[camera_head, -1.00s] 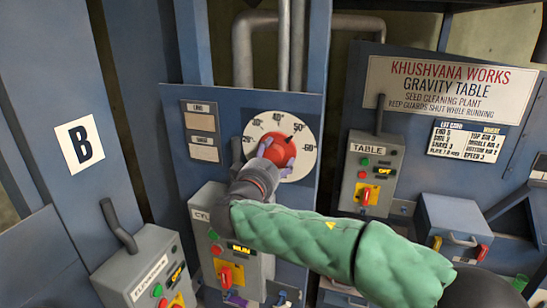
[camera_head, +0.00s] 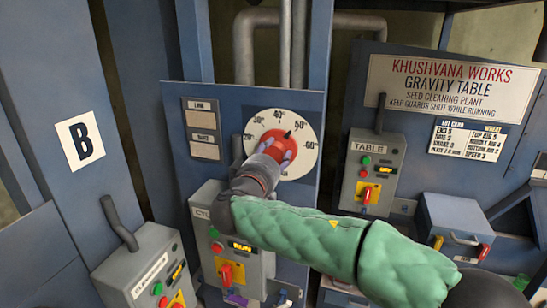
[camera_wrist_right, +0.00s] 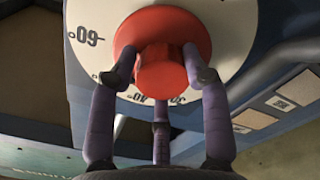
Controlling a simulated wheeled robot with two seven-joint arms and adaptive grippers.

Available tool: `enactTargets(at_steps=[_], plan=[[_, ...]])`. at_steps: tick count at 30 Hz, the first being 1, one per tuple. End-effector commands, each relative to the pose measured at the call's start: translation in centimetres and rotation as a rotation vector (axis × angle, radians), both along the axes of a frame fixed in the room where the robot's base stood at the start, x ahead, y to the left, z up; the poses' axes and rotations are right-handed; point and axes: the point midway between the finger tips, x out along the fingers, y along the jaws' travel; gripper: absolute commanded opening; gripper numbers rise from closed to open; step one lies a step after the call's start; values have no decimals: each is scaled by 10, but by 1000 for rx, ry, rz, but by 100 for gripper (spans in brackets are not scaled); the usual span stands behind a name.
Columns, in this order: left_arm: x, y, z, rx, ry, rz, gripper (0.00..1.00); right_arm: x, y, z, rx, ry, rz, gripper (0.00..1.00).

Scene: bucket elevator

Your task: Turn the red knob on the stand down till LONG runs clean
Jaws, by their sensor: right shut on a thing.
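The red knob (camera_head: 284,145) sits at the middle of a round white dial (camera_head: 303,160) on a blue stand panel. The dial has numbers from 20 to 60, and the knob's dark pointer faces up and right, near the 40 to 50 part. My right gripper (camera_head: 275,151) is shut on the knob, hiding its lower left. In the right wrist view, purple fingers grip the red knob (camera_wrist_right: 163,70) from both sides, with a third finger below. Two small cards, the upper apparently reading LONG (camera_head: 201,105), are left of the dial. My left gripper is not in view.
A grey control box (camera_head: 205,205) with buttons and a red switch is below the dial, partly behind my right arm. The TABLE box (camera_head: 363,185) stands right of it, and another grey box (camera_head: 140,272) is at lower left. Vertical pipes run above the panel.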

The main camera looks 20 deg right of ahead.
Motion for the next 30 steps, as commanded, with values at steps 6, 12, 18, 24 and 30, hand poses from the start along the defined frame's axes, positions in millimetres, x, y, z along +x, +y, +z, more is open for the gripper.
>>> enactTargets(at_steps=[6, 12, 18, 24, 30], plan=[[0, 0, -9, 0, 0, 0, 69, 0, 0, -9, -140, 109, -3, 15], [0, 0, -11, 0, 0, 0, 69, 0, 0, -8, -271, 198, -3, 13], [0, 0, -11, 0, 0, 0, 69, 0, -1, -7, -375, 269, -3, 13], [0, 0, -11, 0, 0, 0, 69, 0, -1, -6, -440, 314, -4, 13], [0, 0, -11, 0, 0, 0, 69, 0, -1, -6, -467, 332, -5, 13]])
